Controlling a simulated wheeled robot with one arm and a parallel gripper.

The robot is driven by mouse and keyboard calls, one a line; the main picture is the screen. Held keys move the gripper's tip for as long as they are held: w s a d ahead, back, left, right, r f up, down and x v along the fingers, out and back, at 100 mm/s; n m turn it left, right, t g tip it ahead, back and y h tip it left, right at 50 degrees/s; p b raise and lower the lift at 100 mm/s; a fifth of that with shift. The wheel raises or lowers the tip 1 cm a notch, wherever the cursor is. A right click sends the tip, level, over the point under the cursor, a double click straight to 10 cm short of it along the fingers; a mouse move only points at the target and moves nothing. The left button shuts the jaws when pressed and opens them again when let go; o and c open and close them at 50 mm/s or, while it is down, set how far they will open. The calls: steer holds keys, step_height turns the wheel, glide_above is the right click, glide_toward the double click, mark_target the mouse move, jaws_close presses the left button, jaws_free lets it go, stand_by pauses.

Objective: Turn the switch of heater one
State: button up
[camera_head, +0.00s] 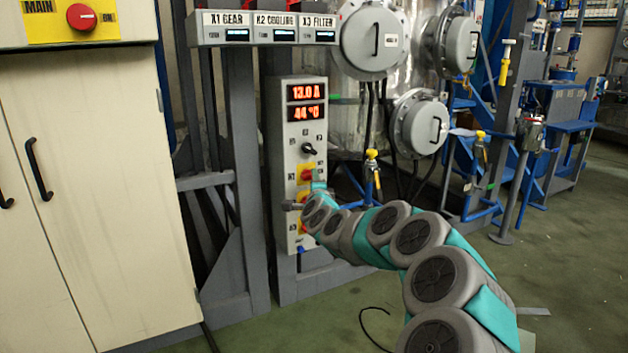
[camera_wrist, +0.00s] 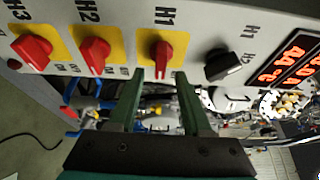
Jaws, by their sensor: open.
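The heater-one switch, marked H1 (camera_wrist: 160,55), is a red rotary knob on a yellow plate in the wrist view. It also shows in the head view (camera_head: 305,175), on the grey control panel (camera_head: 281,130), just above the end of my arm. My gripper (camera_wrist: 161,75) is open and empty, with its two green fingers apart. In the wrist view the fingertips lie at the lower edge of the H1 plate, one to each side of the knob's lower end. I cannot tell whether they touch the panel.
In the wrist view, red switches H2 (camera_wrist: 96,56) and H3 (camera_wrist: 33,51) stand left of H1, and a black knob (camera_wrist: 222,65) stands right. Red displays (camera_head: 305,102) read 13.0 A and 44 °C. A yellow-handled valve (camera_head: 372,156) stands right of the panel.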

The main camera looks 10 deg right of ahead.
steer(key=shift+s+a, duration=0.2)
steer(key=shift+s, duration=2.35)
steer(key=s+a+r+n+g+y+p, duration=0.2)
steer(key=s+a+r+n+g+y, duration=0.15)
steer(key=s+a+n+y, duration=0.5)
steer(key=s+a+f+n+g+p, duration=0.2)
steer(key=s+a+n+g, duration=0.4)
steer(key=s, duration=0.6)
steer(key=s+d+f+n+g+h+p, duration=0.1)
steer(key=s+d, duration=0.4)
steer(key=s, duration=0.8)
steer(key=s+d+f+n+g+h+p, duration=0.1)
steer(key=s+g, duration=0.5)
steer(key=s, duration=0.8)
steer(key=s+d+f+n+g+h+p, duration=0.1)
steer(key=s+d+f+h, duration=0.4)
steer(key=s, duration=0.8)
steer(key=d+f+n+g, duration=0.1)
steer(key=d+g, duration=0.1)
steer(key=d, duration=0.1)
steer(key=shift+s+d, duration=0.25)
steer(key=shift+d, duration=0.05)
